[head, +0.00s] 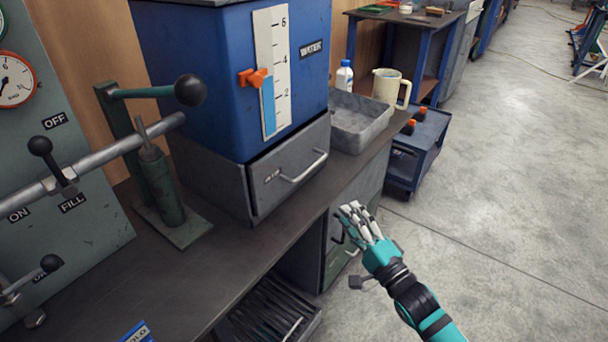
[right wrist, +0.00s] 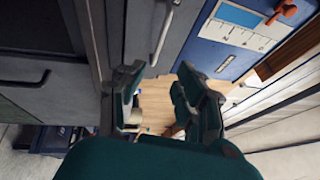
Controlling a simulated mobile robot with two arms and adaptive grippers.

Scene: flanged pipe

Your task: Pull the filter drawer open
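The filter drawer (head: 290,172) is the grey drawer under the blue water tank (head: 215,75). It looks shut, with a thin dark line along the top of its front. Its pale bar handle (head: 304,168) shows in the head view, and a bar handle (right wrist: 163,38) on a grey front is in the right wrist view. My right gripper (head: 358,220) is in front of the bench, below and to the right of the handle, apart from it. In the right wrist view its fingers (right wrist: 157,100) are spread with nothing between them. My left gripper is not in view.
A grey tray (head: 360,122) stands on the bench right of the drawer, with a bottle (head: 344,76) and jug (head: 390,88) beyond. A green lever pump (head: 160,185) stands left. Lower drawers with handles are under the bench. The floor at right is clear.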

